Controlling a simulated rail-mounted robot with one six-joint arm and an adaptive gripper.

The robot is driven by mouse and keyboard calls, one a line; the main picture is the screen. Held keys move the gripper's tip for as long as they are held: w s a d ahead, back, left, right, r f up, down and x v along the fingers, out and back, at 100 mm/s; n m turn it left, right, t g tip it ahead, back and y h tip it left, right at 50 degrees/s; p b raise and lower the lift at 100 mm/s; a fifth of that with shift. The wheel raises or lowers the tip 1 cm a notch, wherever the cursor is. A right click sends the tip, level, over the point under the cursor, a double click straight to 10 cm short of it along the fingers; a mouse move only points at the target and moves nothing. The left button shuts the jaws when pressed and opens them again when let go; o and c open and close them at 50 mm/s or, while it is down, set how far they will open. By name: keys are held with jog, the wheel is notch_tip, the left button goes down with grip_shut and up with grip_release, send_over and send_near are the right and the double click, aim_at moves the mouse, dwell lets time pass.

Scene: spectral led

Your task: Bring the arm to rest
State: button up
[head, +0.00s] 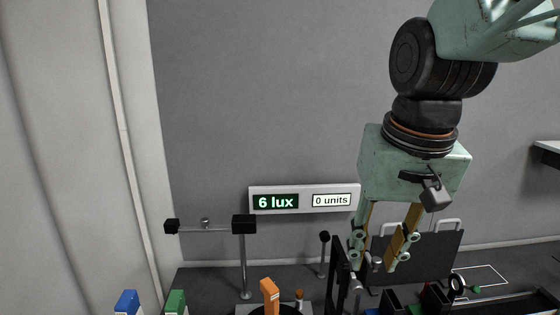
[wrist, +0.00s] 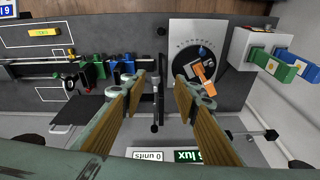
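My gripper (head: 377,264) hangs from my arm with its fingers pointing down, in the right half of the head view. Its two fingers stand apart with nothing between them. In the wrist view my gripper (wrist: 168,88) is also open and empty, above the bench (wrist: 232,92). A thin dark post shows beyond the gap between the fingers. In the head view the fingers overlap the dark panel behind them, and I cannot tell their exact distance from it.
A display (head: 304,199) reads 6 lux and 0 units. An orange piece (wrist: 204,73) sits on a round dial plate (wrist: 190,30). Blue (head: 126,302) and green (head: 175,302) pieces stand at lower left. A rail (wrist: 50,62) carries several coloured holders. Open air surrounds my upper arm.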

jog(key=s+d+t+b, duration=0.1)
jog(key=s+d, duration=0.3)
jog(key=s, duration=1.3)
jog(key=shift+s+n, duration=0.2)
jog(key=shift+n, duration=0.2)
dwell(0.5)
